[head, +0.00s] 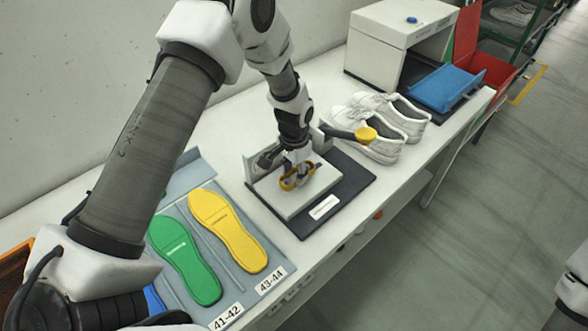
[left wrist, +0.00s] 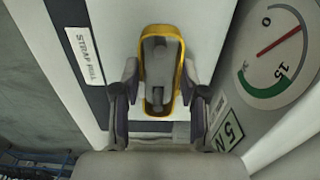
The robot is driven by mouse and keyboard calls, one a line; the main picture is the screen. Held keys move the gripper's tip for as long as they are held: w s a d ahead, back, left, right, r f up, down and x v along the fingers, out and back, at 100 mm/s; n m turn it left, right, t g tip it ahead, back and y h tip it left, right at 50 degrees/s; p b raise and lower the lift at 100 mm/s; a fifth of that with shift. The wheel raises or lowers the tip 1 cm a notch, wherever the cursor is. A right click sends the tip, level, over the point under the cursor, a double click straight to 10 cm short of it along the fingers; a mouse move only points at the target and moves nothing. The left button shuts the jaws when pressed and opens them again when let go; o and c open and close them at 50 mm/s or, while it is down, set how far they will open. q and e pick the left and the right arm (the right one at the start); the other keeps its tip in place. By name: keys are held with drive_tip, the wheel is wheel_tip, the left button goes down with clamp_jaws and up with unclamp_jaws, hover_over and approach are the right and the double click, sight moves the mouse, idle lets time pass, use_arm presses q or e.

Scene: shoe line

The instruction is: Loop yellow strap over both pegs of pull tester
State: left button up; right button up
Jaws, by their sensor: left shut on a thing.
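The pull tester (head: 345,186) stands on the white bench, with a dark base, a pale plate and an upright back panel. My left gripper (head: 297,176) points down over its plate. It is shut on the yellow strap (head: 284,184), a closed loop. In the left wrist view the strap (left wrist: 179,75) is a long upright loop between the fingers (left wrist: 160,105). Two grey peg-like parts (left wrist: 155,50) show inside the loop's outline. I cannot tell whether the strap sits around them or above them. My right gripper is out of view.
A lever with a yellow knob (head: 365,134) sticks out beside the tester. White shoes (head: 385,125) stand behind it. Green (head: 185,262) and yellow (head: 228,230) insoles lie on a tray in front. A dial (left wrist: 268,52) and a "5 N" label show in the left wrist view.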

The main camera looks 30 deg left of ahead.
use_arm(q)
drive_tip(key=shift+s+f, duration=0.1)
drive_tip(key=shift+f, duration=0.2)
drive_tip(key=o, duration=1.2)
drive_tip(key=shift+r, duration=0.1)
wheel_tip(320, 180, up, 12)
